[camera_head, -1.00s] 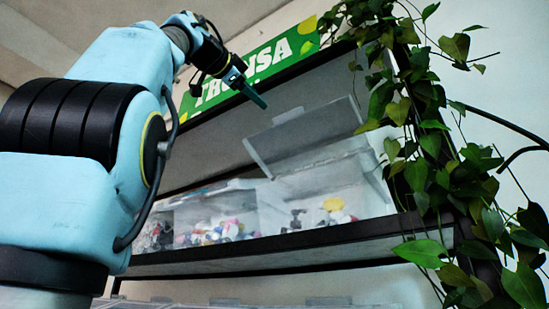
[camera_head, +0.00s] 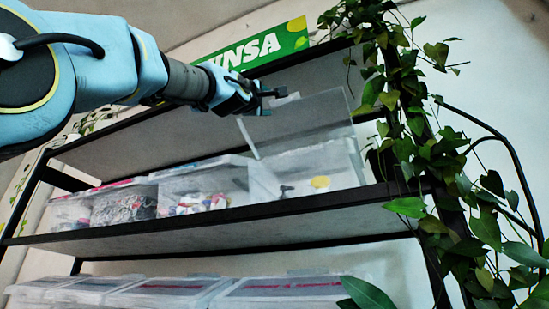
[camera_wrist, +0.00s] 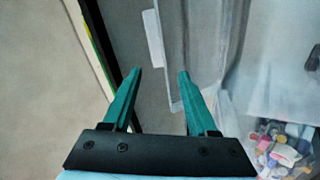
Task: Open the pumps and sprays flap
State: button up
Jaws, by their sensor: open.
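On the upper shelf, the right-hand clear bin (camera_head: 318,172) has its clear flap (camera_head: 305,122) raised and tilted over its opening. A yellow piece and dark pieces show inside. I cannot read a label naming pumps and sprays. My gripper (camera_head: 268,98) is at the flap's upper left edge. In the wrist view, my gripper (camera_wrist: 158,76) has its two teal fingers apart. The flap (camera_wrist: 200,45), with a pale tab on its edge, lies beyond and by the right finger. I cannot tell whether they touch. Nothing is held.
More clear bins (camera_head: 205,185) with closed lids stand left on the same black shelf (camera_head: 230,222). Lidded bins (camera_head: 170,290) fill the level below. Leafy vines (camera_head: 440,150) hang along the right post. A green sign (camera_head: 262,45) tops the rack.

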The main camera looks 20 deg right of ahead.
aim_at(284, 100)
jog(key=shift+n+h, duration=0.8)
jog(key=shift+n, duration=0.1)
jog(key=shift+s+d+f+p+x, duration=0.1)
jog(key=shift+s+d+p+x, duration=0.15)
jog(key=shift+p+x, duration=1.15)
jog(key=shift+s+d+f+p+x, duration=0.15)
jog(key=shift+d+p+x, duration=0.2)
jog(key=shift+p+x, duration=1.05)
jog(key=shift+s+d+r+p+x, duration=0.1)
jog(key=shift+s+d+p+x, duration=0.15)
jog(key=shift+p+x, duration=1.15)
jog(key=shift+w+d+r+b, duration=0.3)
jog(key=shift+w+b, duration=0.05)
jog(key=shift+b, duration=0.2)
grip_shut()
